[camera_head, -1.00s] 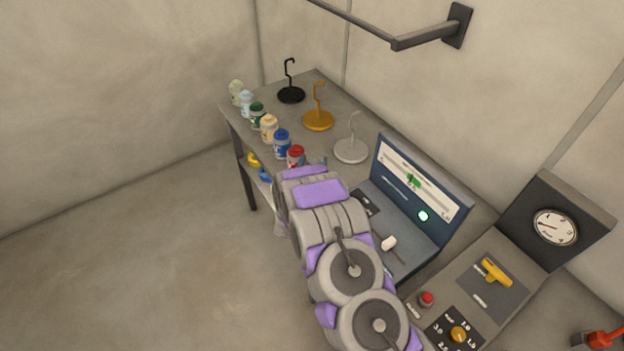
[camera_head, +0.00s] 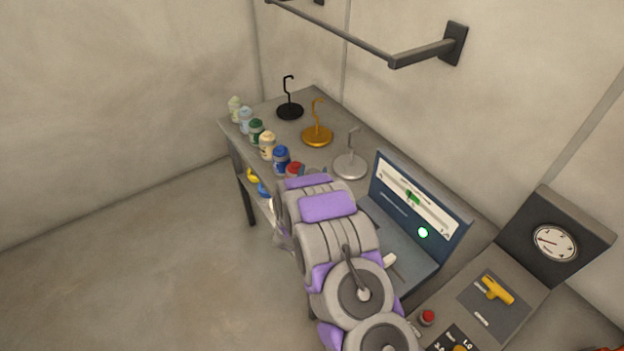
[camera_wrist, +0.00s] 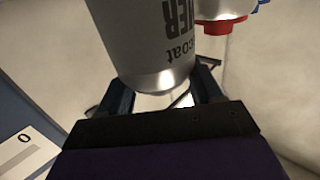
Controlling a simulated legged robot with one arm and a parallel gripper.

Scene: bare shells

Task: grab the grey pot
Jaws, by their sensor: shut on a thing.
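The grey pot (camera_wrist: 160,45), a metallic can with dark lettering, fills the upper middle of the wrist view. My gripper (camera_wrist: 165,85) has one dark finger on each side of it and is shut on it. The pot looks upside down in this view, its upper part cut off by the frame edge. In the head view my grey and purple arm hides the pot and most of the gripper.
A row of coloured pots lines the bench (camera_head: 330,150) edge, including a red-lidded pot (camera_head: 295,169) close to my gripper and a blue pot (camera_head: 281,158). Black (camera_head: 290,110), orange (camera_head: 317,136) and white (camera_head: 349,166) hook stands are behind. A blue panel device (camera_head: 420,205) stands right.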

